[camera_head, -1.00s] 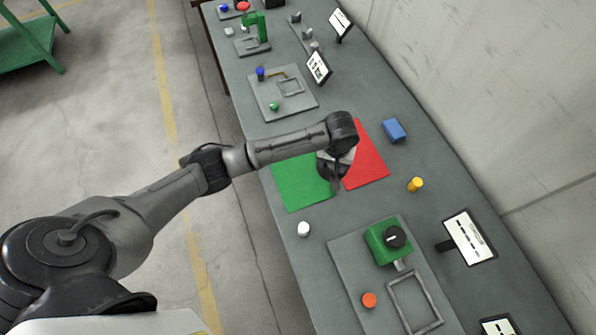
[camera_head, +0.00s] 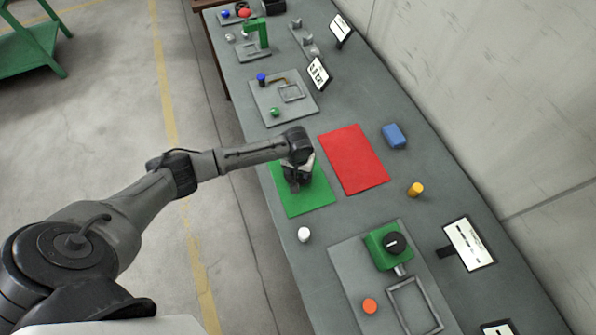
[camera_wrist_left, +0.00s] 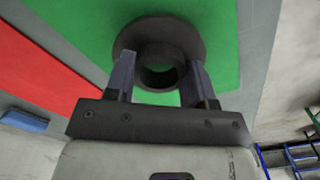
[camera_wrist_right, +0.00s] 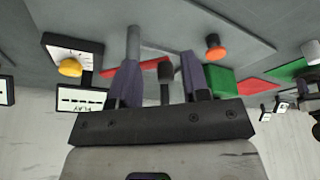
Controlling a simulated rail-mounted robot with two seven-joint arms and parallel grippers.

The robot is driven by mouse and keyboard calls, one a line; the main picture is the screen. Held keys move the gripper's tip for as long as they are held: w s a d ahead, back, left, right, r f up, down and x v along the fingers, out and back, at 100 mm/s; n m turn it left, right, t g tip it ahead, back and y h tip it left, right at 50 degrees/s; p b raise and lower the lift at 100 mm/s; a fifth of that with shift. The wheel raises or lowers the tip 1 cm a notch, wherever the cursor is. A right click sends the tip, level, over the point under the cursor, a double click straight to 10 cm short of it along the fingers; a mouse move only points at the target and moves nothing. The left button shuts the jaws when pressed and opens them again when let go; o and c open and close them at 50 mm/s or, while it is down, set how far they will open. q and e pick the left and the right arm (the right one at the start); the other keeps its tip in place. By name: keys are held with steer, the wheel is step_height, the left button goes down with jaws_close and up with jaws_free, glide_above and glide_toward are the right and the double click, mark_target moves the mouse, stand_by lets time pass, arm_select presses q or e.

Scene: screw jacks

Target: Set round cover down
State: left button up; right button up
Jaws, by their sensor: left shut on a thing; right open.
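The round cover (camera_wrist_left: 158,28) is a dark grey disc with a raised hollow hub. My left gripper (camera_wrist_left: 160,76) is shut on the hub in the left wrist view, with one finger on each side. The green mat (camera_wrist_left: 229,40) lies behind the cover. In the head view my left gripper (camera_head: 297,187) is over the upper part of the green mat (camera_head: 307,207); the cover is mostly hidden there. I cannot tell whether the cover touches the mat. My right gripper (camera_wrist_right: 158,75) is open in the right wrist view, with nothing held between its fingers.
The red mat (camera_head: 354,160) lies bare beside the green one. A blue block (camera_head: 394,136), a yellow cylinder (camera_head: 415,190) and a white cylinder (camera_head: 304,234) stand around the mats. A grey plate (camera_head: 350,265) carries a green box (camera_head: 381,248) with a black knob and an orange button.

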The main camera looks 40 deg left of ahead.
arm_select(q)
steer(key=shift+f, duration=0.7)
steer(key=shift+f, duration=0.15)
steer(key=o, duration=1.1)
